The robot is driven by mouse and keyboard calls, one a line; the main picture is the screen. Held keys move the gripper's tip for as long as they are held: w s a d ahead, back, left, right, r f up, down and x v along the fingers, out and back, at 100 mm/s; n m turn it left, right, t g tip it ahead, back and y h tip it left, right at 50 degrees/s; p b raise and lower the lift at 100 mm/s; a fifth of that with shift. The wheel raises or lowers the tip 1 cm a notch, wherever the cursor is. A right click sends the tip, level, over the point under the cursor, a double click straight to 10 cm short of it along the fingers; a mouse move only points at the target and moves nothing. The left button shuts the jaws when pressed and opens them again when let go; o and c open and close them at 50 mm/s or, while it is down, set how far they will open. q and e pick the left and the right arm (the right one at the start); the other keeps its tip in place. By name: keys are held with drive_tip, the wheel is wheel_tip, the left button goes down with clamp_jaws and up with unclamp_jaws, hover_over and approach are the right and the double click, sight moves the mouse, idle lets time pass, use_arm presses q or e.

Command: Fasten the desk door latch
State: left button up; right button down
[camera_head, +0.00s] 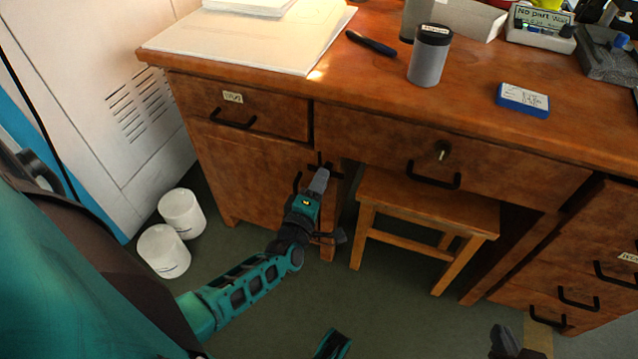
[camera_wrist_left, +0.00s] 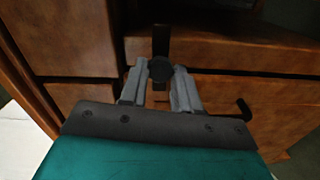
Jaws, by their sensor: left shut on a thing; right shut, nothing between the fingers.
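The wooden desk door (camera_head: 235,165) is below the left drawer and appears closed. A small black latch (camera_head: 326,162) sits at its upper right edge, by the desk's upright. My left gripper (camera_head: 320,178) is at this latch. In the left wrist view, the grey fingers stand on either side of the latch's round black knob (camera_wrist_left: 160,69), shut on it, with a dark bar rising behind it. The fingers hide part of the latch in the head view. What seems to be my right gripper (camera_head: 503,341) is low at the bottom edge, away from the latch, shut and empty.
A black door handle (camera_head: 297,183) is just left of my left gripper. A wooden stool (camera_head: 430,205) stands under the desk to the right. Two white buckets (camera_head: 182,213) stand on the floor at left.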

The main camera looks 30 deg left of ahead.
use_arm(q)
drive_tip(key=shift+w, duration=0.1)
drive_tip(key=o, duration=1.1)
drive_tip(key=shift+c, duration=0.2)
